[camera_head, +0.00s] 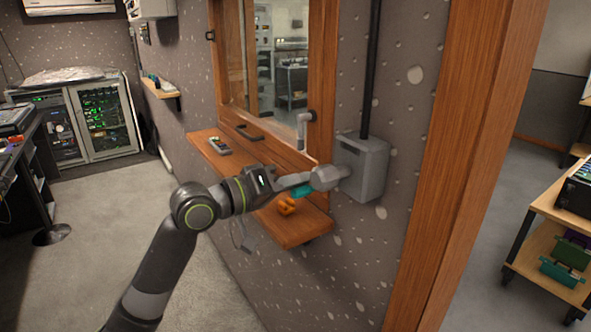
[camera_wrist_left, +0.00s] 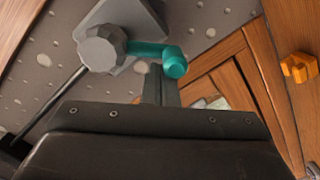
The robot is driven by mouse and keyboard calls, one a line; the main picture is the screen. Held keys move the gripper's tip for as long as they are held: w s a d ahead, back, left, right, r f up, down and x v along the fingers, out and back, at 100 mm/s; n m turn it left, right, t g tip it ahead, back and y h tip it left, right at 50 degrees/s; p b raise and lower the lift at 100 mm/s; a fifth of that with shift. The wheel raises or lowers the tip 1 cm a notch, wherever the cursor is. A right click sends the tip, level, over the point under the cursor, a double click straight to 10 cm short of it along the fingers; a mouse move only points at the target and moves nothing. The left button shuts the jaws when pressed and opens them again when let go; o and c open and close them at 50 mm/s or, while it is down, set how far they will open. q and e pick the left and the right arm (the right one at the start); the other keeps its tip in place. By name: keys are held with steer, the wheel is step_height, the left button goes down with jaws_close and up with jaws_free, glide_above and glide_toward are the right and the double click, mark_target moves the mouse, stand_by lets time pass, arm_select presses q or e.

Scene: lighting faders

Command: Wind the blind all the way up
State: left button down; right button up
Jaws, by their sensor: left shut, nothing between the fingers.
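A grey winder box (camera_head: 362,168) is fixed to the speckled wall right of the window, with a dark rod running up from it. Its round grey hub (camera_wrist_left: 101,47) carries a teal crank (camera_wrist_left: 147,49) ending in a teal knob (camera_wrist_left: 175,63). The teal crank (camera_head: 301,191) is partly hidden behind my left gripper (camera_head: 292,181). In the left wrist view the shut fingers (camera_wrist_left: 161,84) are empty and close to the knob; I cannot tell whether they touch it. The window (camera_head: 282,55) shows a room through it; I cannot make out the blind. My right gripper is out of view.
A wooden shelf (camera_head: 289,230) runs below the window, with an orange object (camera_head: 287,204) and a small dark device (camera_head: 220,146) on it. A grey handle (camera_head: 304,129) sits on the window frame. A wooden post (camera_head: 462,140) stands to the right.

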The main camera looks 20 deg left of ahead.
arm_select(q)
steer(key=n+p, duration=0.1)
steer(key=p, duration=0.1)
steer(key=d+f+n+p, duration=0.1)
steer(key=n+p, duration=0.1)
steer(key=s+n+p, duration=0.1)
steer(key=n+p, duration=0.1)
steer(key=shift+d+f, duration=0.15)
steer(key=shift+f, duration=0.2)
steer(key=s+d+f+n+p, duration=0.1)
steer(key=n+p, duration=0.1)
steer(key=shift+d+f+p, duration=0.1)
steer(key=shift+f+p, duration=0.05)
steer(key=shift+p, duration=0.2)
steer(key=shift+d+f, duration=0.1)
